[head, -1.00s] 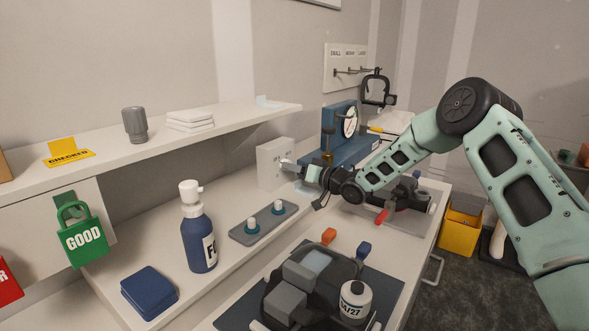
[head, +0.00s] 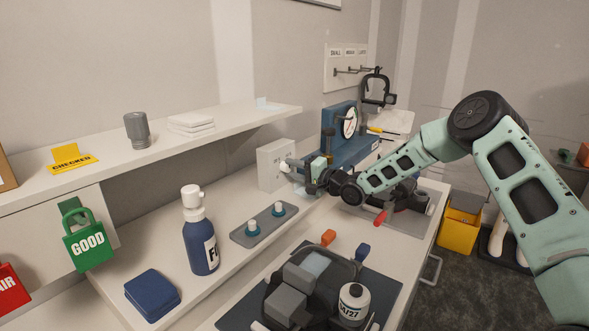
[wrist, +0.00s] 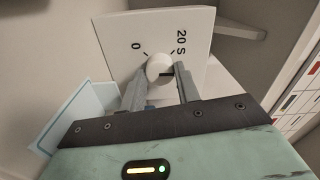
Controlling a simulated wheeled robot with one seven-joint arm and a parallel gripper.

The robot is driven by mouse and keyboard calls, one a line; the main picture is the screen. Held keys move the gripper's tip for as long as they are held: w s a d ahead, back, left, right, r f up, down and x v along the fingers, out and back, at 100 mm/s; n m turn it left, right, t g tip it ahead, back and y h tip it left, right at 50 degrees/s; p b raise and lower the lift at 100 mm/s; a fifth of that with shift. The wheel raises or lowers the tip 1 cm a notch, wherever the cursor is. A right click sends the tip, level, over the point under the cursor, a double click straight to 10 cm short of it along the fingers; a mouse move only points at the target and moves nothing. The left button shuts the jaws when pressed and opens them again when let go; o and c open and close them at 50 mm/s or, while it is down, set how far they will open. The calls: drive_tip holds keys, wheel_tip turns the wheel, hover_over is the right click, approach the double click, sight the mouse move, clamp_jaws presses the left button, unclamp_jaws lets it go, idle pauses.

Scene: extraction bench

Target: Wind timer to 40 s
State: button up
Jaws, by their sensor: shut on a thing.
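The timer (head: 270,170) is a white box standing on the bench below the shelf's right end. In the wrist view its white face (wrist: 125,30) carries the marks 0 and 20 S, with a round white knob (wrist: 159,66) at its middle. My gripper (wrist: 161,76) is shut on the knob, one grey finger on either side. A short dark mark shows at the knob's right side, partly hidden by the right finger. No 40 mark is visible. In the head view my gripper (head: 287,165) reaches the timer's face from the right.
A blue stand with a round gauge (head: 349,123) is behind my wrist. A grey tray with two white-topped pegs (head: 260,224) and a blue bottle (head: 199,240) stand in front of the timer. A black machine (head: 300,290) is nearer, and the shelf (head: 225,122) overhangs the bench.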

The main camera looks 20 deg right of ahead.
drive_tip(key=m, duration=0.4)
drive_tip(key=shift+f+m, duration=0.15)
drive_tip(key=shift+m, duration=2.65)
drive_tip(key=o, duration=1)
drive_tip(key=shift+s+d, duration=0.1)
drive_tip(key=b+v, duration=0.3)
drive_tip(key=v, duration=1.4)
drive_tip(key=shift+s+d, duration=0.1)
